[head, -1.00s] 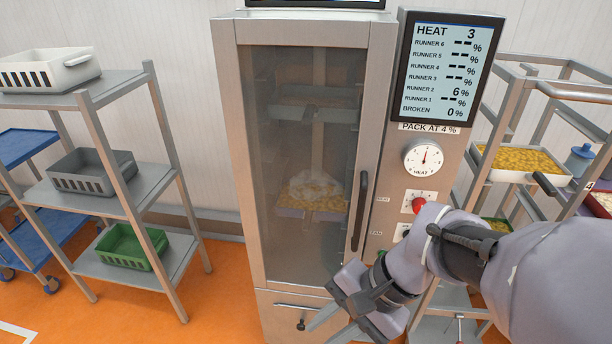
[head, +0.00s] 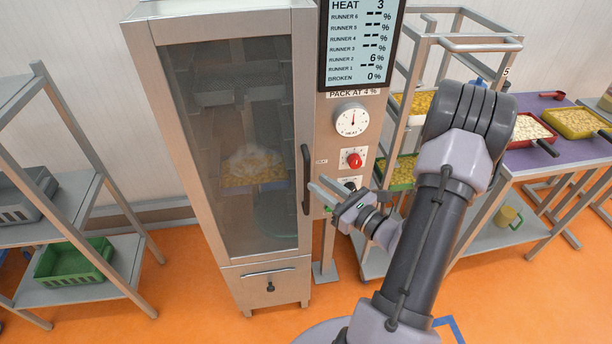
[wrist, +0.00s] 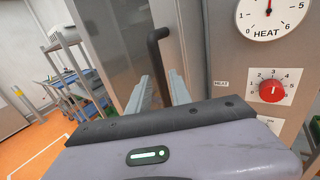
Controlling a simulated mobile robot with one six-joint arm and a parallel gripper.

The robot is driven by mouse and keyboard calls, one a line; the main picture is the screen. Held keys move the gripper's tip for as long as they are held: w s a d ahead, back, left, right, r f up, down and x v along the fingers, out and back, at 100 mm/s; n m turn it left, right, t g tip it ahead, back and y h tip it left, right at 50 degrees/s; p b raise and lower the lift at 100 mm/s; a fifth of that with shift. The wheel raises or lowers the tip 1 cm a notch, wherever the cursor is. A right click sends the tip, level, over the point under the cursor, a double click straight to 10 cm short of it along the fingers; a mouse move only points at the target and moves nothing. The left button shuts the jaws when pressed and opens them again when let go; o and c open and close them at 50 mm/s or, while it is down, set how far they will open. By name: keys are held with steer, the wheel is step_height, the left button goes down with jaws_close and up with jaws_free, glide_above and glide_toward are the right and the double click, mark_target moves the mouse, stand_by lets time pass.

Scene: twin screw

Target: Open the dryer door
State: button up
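The dryer (head: 150,90) is a tall steel cabinet whose glass door (head: 180,130) is shut. Through the glass I see a tray with yellow pieces inside. The dark vertical door handle (head: 306,182) is at the door's right edge; it also shows in the wrist view (wrist: 153,48). My gripper (head: 319,190) is just right of the handle in the head view, with its fingers pointing toward it. In the wrist view my gripper (wrist: 160,86) has its two fingers apart, with the lower handle ahead, between their tips. The fingers look empty; contact with the handle cannot be told.
The control panel with heat dial (head: 350,119) and red knob (head: 354,160) is close right of the handle. A rack with baskets (head: 75,262) stands left. A trolley and a table (head: 480,162) with food trays stand right. Orange floor before the dryer is clear.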

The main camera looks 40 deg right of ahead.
mark_target(309, 177)
steer(key=w, duration=0.5)
steer(key=shift+w+a, duration=0.1)
steer(key=shift+w, duration=0.15)
steer(key=shift+c, duration=0.3)
jaws_close()
stand_by(0.9)
